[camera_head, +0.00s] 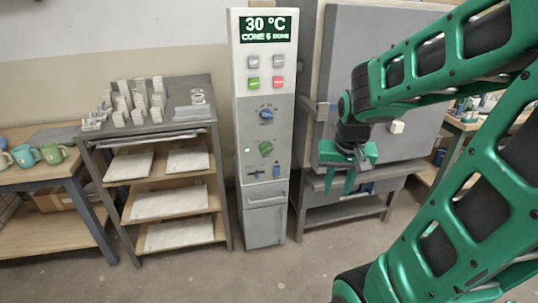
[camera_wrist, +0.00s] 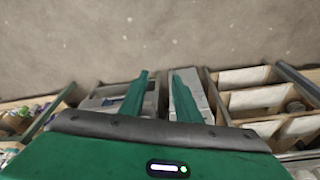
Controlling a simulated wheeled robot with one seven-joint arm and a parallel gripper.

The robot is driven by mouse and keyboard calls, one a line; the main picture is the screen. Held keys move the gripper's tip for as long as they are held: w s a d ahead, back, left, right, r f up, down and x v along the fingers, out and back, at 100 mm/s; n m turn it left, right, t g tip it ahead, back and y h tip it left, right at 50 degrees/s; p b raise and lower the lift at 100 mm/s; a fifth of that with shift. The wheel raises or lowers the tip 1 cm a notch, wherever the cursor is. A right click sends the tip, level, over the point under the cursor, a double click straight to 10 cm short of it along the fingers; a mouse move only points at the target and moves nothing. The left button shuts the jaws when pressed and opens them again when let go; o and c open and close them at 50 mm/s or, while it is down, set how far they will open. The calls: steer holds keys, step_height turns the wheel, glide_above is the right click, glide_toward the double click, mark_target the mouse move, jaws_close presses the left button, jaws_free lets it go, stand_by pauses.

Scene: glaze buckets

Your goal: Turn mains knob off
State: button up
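A tall kiln control panel (camera_head: 264,75) stands in the middle of the head view. Its screen (camera_head: 265,29) reads 30 °C and CONE 6 DONE. It bears a blue knob (camera_head: 266,114) above a green knob (camera_head: 265,148), beside a small light (camera_head: 248,150). The labels are too small to read, so I cannot tell which knob is the mains. My gripper (camera_head: 339,190) hangs fingers down, right of the panel and apart from it. In the wrist view, my gripper (camera_wrist: 161,72) has its fingers apart with nothing between them. The knobs are not discernible there.
The large grey kiln (camera_head: 380,60) stands behind my gripper, with a pale knob (camera_head: 397,127) on it. Left of the panel is a shelf rack (camera_head: 160,138) with white slabs. A table with mugs (camera_head: 54,152) is at far left. The floor (camera_head: 230,280) in front is clear.

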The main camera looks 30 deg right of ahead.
steer(key=w+d+f+m+t+h, duration=0.1)
steer(key=w+d+f+t, duration=0.1)
steer(key=w, duration=0.6)
steer(key=w+d+f+t+h, duration=0.1)
steer(key=w+d+f+t, duration=0.15)
steer(key=w, duration=0.65)
steer(key=m+t+h, duration=0.1)
steer(key=m+t, duration=0.3)
steer(key=t, duration=0.7)
glide_toward(268, 150)
steer(key=x, duration=0.8)
steer(key=shift+d+r, duration=0.15)
jaws_close()
